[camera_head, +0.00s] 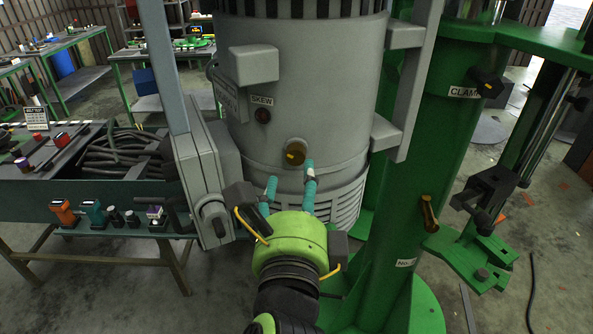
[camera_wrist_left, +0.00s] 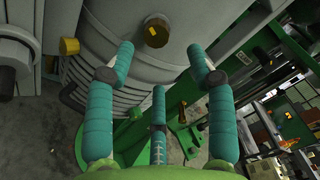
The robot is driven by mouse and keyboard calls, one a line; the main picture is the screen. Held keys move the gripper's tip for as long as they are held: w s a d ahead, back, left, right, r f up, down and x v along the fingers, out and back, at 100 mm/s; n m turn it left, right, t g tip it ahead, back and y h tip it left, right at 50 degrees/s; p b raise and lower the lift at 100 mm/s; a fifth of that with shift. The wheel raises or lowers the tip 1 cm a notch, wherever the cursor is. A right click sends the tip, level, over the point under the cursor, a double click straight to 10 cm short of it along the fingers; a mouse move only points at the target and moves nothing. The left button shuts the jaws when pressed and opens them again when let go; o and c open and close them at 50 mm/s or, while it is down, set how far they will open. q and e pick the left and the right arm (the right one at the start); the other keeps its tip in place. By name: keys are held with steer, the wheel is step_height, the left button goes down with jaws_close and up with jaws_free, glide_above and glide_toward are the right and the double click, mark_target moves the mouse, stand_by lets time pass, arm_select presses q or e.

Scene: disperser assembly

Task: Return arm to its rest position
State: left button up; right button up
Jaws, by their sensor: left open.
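My left gripper (camera_head: 290,178) is in front of the lower part of a large grey cylindrical machine housing (camera_head: 330,110). Its teal fingers are spread open with nothing between them. A brass knob with a yellow mark (camera_head: 295,152) on the housing is just beyond the fingertips. In the left wrist view the same knob (camera_wrist_left: 156,32) shows above and between the open fingers (camera_wrist_left: 160,62), apart from them. My left arm comes in from the bottom of the head view. My right gripper is in neither view.
A green column (camera_head: 435,150) with a brass handle (camera_head: 428,213) and a green clamp bracket (camera_head: 470,255) stands to the right. A grey box (camera_head: 205,180) is close on the left. A workbench (camera_head: 90,200) with cables and tools stands further left.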

arm_select(q)
steer(key=shift+s, duration=0.55)
steer(key=shift+a+f, duration=0.1)
